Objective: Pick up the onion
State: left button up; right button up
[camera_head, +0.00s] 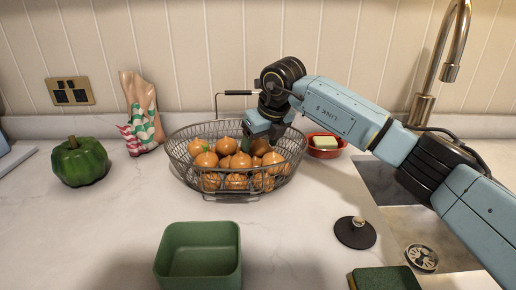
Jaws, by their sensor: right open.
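Several orange-brown onions (236,181) lie heaped in a round dark wire basket (182,172) in the middle of the counter. My right gripper (262,141) is over the back right part of the basket, pointing down, its tips close to the upper onions. It is open. Its fingers are partly hidden by its own body, and I cannot tell whether it touches an onion. My left gripper is not in view.
A green pepper (79,162) and a patterned bag (142,112) stand at left. A green square bowl (199,231) is in front. A red dish (324,150), dark lid (355,232) and sink (446,258) are at right. The counter at front left is clear.

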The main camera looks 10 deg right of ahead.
jog(key=shift+c, duration=0.2)
jog(key=c, duration=1)
jog(key=shift+r, duration=0.1)
jog(key=shift+c, duration=0.2)
